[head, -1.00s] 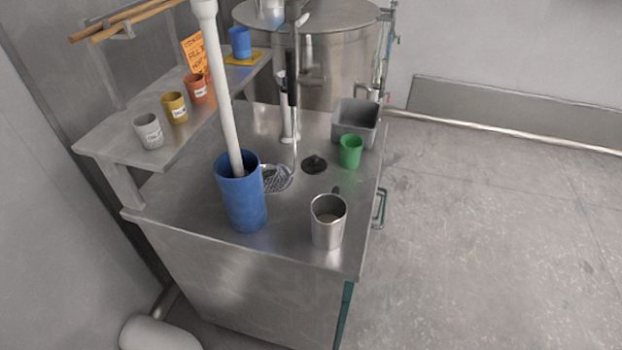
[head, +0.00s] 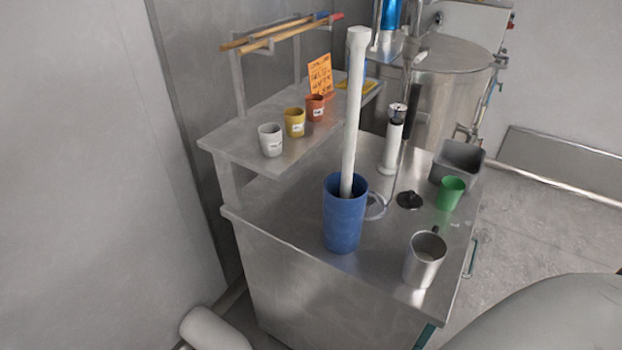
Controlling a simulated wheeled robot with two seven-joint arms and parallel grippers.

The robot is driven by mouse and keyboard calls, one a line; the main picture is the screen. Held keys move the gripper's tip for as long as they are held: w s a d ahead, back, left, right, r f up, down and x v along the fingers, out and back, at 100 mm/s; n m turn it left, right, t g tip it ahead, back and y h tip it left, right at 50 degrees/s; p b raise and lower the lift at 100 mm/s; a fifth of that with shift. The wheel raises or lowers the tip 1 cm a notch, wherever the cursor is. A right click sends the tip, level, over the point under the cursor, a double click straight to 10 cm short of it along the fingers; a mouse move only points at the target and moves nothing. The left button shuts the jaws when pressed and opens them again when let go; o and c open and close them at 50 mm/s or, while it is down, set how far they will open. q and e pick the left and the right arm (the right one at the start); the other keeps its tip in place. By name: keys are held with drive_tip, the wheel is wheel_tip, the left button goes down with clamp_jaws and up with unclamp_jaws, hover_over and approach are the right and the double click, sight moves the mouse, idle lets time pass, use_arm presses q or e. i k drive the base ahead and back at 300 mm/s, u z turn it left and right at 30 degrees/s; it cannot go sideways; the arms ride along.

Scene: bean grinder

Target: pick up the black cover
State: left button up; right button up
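The black cover (head: 409,200) is a small flat disc with a knob on top. It lies on the steel table top (head: 300,212), right of the tall blue container (head: 345,222) and left of the green cup (head: 450,193). A white cylindrical device (head: 394,145) with a dark upright part beside it stands behind the cover. Neither of my grippers is in view. A large pale rounded shape at the lower right looks like part of my arm.
A white rod (head: 354,110) stands in the blue container. A metal mug (head: 425,259) stands near the front right of the table, and a grey bin (head: 458,162) at the back right. A raised shelf (head: 236,138) on the left holds small cups (head: 270,140).

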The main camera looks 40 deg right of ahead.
sight(409, 200)
drive_tip(key=u, duration=1.8)
drive_tip(key=k, duration=1.15)
drive_tip(key=z, duration=2)
